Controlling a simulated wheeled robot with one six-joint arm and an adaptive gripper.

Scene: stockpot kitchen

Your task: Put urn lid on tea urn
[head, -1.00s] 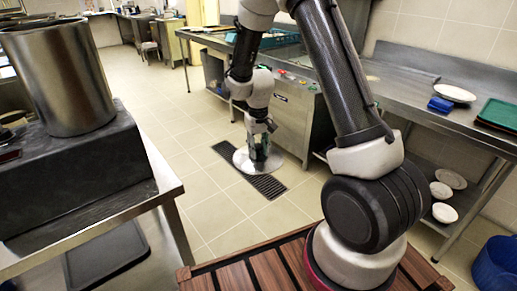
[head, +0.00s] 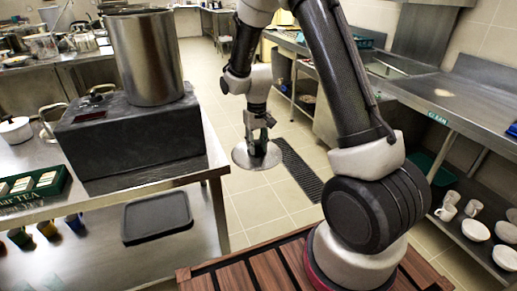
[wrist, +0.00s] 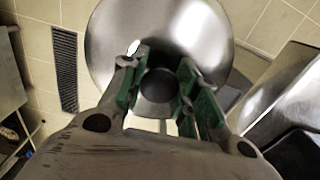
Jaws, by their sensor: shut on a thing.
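The urn lid (head: 243,157) is a round, shiny steel disc. My gripper (head: 259,141) points down and is shut on the lid's dark round knob, which shows between the green-padded fingers in the wrist view (wrist: 158,86). The lid hangs level over the floor. The tea urn (head: 147,58) is a tall steel cylinder on a black block at the left of the head view. The lid is to the right of the urn and apart from it. The urn's side also shows at the right edge of the wrist view (wrist: 291,88). The urn's inside is hidden.
The black block (head: 130,135) sits on a steel table (head: 205,163) with a tea box (head: 35,188) and pots nearby. A black tray (head: 157,217) lies on its lower shelf. A steel counter with cups stands right.

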